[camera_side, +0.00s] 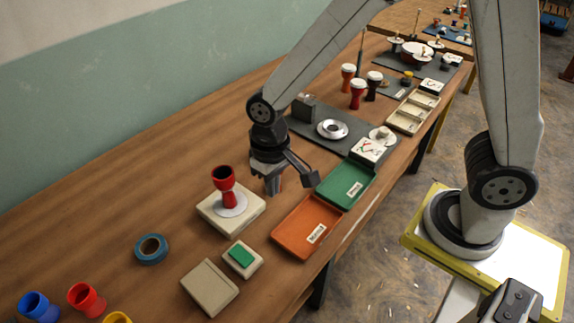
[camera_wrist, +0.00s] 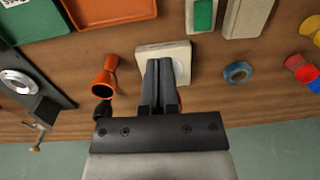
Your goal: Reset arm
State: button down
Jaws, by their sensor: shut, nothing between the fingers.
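My gripper (camera_side: 273,186) is shut and empty, pointing down above the table near the beige block. In the wrist view its fingers (camera_wrist: 160,76) are together in front of the block. A red goblet drum (camera_side: 226,187) stands upright on a white disc (camera_side: 234,209) on the beige block (camera_side: 213,221), left of my gripper in the side view. The block also shows in the wrist view (camera_wrist: 148,49), where the fingers mostly hide the drum. An orange drum (camera_wrist: 104,74) is left of the block in the wrist view; I cannot make it out in the side view.
An orange tray (camera_side: 286,236) and a green tray (camera_side: 334,193) lie along the front edge. A tape roll (camera_side: 151,249), a green pad (camera_side: 241,257) and colored cups (camera_side: 87,299) are at the left. Several drums (camera_side: 358,95) stand farther back. Wood around the tape roll is clear.

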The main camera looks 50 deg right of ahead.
jog(key=s+d+r+t, duration=0.2)
jog(key=s+d+t, duration=0.1)
jog(key=d, duration=1)
jog(key=shift+s, duration=0.6)
